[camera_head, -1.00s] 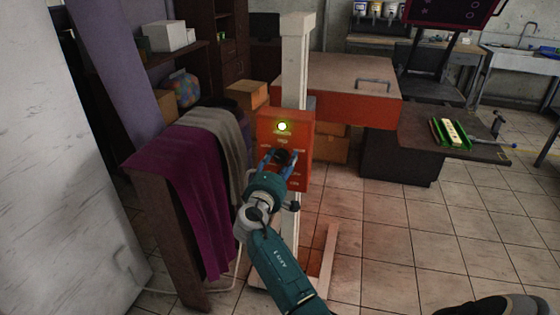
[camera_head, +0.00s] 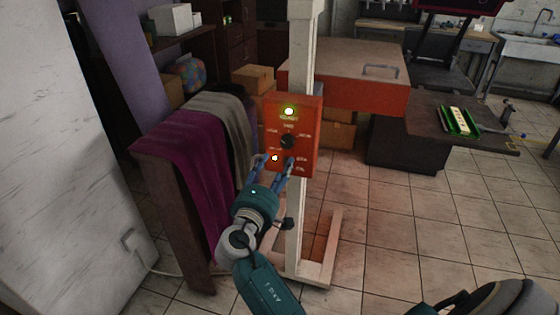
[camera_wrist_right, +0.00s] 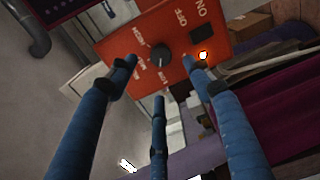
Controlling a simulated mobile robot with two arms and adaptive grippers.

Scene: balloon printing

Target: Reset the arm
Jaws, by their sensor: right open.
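My right gripper (camera_head: 275,160) is open and empty in front of the lower part of the orange-red control box (camera_head: 304,160). The box is fixed to a white post and carries a black knob (camera_head: 288,141), with a lit yellowish light (camera_head: 289,111) above it. In the right wrist view the blue fingers of my right gripper (camera_wrist_right: 160,75) are spread apart, with the knob (camera_wrist_right: 159,55) visible beyond and between them. My left gripper is not seen.
A stand draped with purple cloth (camera_head: 195,165) and grey cloth (camera_head: 215,110) is close on the left of my right arm. A dark bench holds a green tray (camera_head: 445,121). Tiled floor on the right is clear.

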